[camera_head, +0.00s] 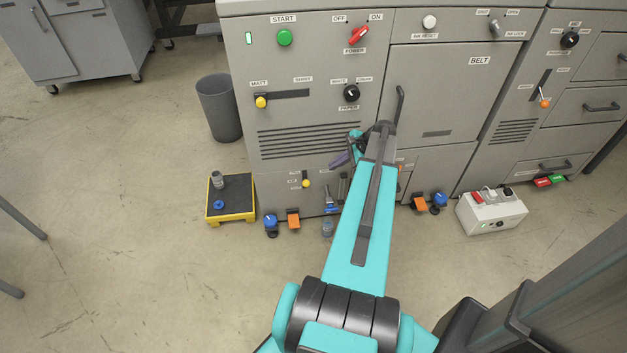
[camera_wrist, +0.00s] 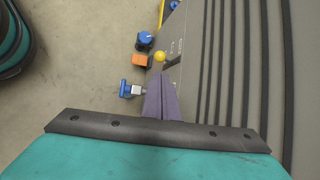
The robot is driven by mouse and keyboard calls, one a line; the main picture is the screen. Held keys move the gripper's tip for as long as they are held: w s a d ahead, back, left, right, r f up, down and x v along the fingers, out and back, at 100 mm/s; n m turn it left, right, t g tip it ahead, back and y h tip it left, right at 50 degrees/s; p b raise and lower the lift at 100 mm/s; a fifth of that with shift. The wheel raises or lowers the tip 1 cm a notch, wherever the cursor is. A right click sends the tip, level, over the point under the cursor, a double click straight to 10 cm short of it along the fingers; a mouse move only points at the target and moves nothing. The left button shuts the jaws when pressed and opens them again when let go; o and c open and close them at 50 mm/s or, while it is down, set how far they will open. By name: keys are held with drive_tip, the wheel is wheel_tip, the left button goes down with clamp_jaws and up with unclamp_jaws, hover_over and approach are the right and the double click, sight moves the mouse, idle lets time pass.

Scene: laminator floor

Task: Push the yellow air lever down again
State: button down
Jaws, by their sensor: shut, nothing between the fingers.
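A small yellow ball knob (camera_head: 306,184) sits low on the grey machine front, beside small labels. It may be the air lever; its label is too small to read surely. It also shows in the wrist view (camera_wrist: 160,57), beyond my fingertips and apart from them. My gripper (camera_head: 341,159) has purple fingers, shut and empty, close to the machine front, up and right of that knob. In the wrist view the gripper fingers (camera_wrist: 163,82) point toward the knob. A second yellow knob (camera_head: 261,101) sits at the left end of a horizontal slot higher on the machine.
A blue-handled valve (camera_head: 330,200) stands out low near my gripper. A blue knob (camera_head: 270,220) and an orange part (camera_head: 293,218) are further left. A yellow-edged platform (camera_head: 212,218) and a grey bin (camera_head: 219,108) stand left. A white box (camera_head: 490,215) lies right.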

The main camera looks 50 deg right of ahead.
sight(309, 183)
drive_tip(key=shift+w+f, duration=0.1)
drive_tip(key=shift+f, duration=0.05)
drive_tip(key=x, duration=1.3)
drive_tip(key=shift+w+a+f, duration=0.1)
drive_tip(key=shift+w+f, duration=0.05)
drive_tip(key=shift+f, duration=0.2)
drive_tip(key=shift+b, duration=0.35)
